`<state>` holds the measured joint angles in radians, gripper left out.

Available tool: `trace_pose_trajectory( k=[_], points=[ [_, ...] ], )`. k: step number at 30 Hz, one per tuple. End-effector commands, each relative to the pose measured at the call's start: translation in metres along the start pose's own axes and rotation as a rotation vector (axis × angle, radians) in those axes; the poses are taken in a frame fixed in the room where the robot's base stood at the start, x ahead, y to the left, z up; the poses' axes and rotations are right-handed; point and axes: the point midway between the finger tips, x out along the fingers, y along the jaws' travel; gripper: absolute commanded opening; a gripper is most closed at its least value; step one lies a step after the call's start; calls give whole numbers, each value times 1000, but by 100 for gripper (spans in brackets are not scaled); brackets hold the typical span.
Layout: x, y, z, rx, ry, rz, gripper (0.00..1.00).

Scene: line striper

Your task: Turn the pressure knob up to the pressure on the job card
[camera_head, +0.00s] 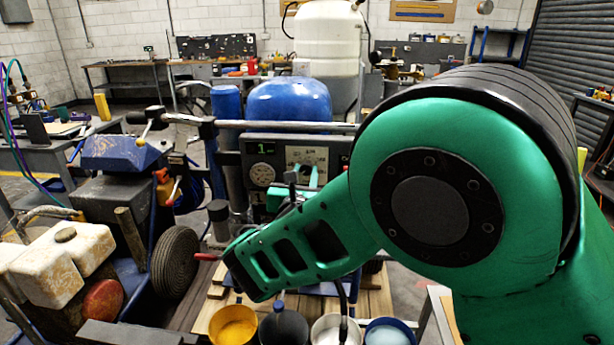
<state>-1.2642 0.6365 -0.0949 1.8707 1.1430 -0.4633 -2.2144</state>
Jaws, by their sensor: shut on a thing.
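The control panel (341,156) stands at the middle of the head view, behind my arm. It carries a small display (265,149) with green digits, of which a "1" can be made out. A round pale dial (261,175) is below the display. A pale card (306,156) with small dark writing, seemingly the job card, is to the right; its text is too small to read. My gripper (293,179) is at the panel just below the card, partly hidden by my green arm. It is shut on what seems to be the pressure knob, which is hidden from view.
Open paint pots, one yellow (233,325) and one blue (390,332), stand in front below my arm. A rusty white engine tank (62,262) and a wheel (175,262) are at left.

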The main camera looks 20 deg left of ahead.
Motion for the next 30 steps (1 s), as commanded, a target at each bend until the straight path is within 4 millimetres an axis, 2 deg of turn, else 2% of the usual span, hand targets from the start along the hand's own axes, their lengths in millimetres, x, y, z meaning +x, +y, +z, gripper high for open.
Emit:
trace_pose_trajectory(
  k=[8,30],
  points=[
    [0,-1,-1,202,1,-2,4],
    [0,-2,-2,904,2,-4,4]
  ],
)
